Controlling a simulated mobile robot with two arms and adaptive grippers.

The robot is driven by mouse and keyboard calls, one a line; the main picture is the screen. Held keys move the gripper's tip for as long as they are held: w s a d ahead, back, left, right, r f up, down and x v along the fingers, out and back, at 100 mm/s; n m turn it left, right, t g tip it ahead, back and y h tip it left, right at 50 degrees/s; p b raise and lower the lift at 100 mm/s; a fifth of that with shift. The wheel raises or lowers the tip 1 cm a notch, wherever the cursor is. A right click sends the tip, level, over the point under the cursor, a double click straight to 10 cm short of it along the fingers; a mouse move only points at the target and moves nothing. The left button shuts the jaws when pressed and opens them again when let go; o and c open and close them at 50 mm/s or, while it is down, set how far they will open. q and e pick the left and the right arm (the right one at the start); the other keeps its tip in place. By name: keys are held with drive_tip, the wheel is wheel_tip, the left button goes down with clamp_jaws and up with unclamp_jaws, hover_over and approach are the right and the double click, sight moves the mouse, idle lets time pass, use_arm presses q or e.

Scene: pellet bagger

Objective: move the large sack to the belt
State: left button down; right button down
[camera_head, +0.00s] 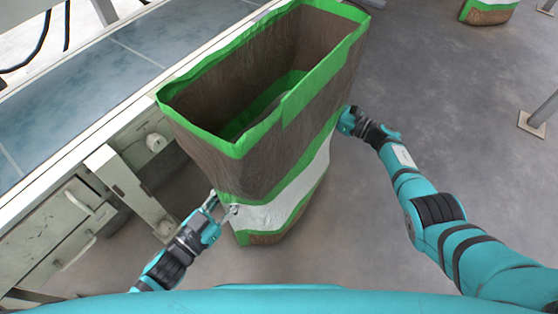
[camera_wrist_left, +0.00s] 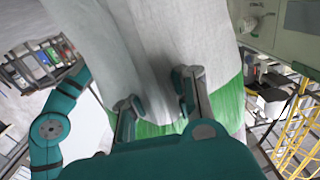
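The large sack (camera_head: 262,172) is brown with green bands and a white band, open at the top. It stands roughly upright beside the belt (camera_head: 75,95), its top overlapping the belt's near edge in the head view. My left gripper (camera_head: 224,208) is at the sack's front left corner, on the white band. In the left wrist view its fingers (camera_wrist_left: 158,97) have a fold of the white sack cloth (camera_wrist_left: 150,50) between them. My right gripper (camera_head: 347,118) is against the sack's right side; its fingertips are largely hidden. Whether the sack's bottom touches the floor is unclear.
The belt's frame (camera_head: 120,185) with drawers and a knob is close on the left. Another sack (camera_head: 488,12) stands at the far right top. A metal post foot (camera_head: 535,122) is at the right edge. The grey floor between them is clear.

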sight(321, 91)
drive_tip(key=shift+w+d+r+p, duration=0.1)
drive_tip(key=shift+w+r+p, duration=0.05)
drive_tip(key=shift+r+p, duration=2.5)
drive_tip(key=shift+r, duration=0.1)
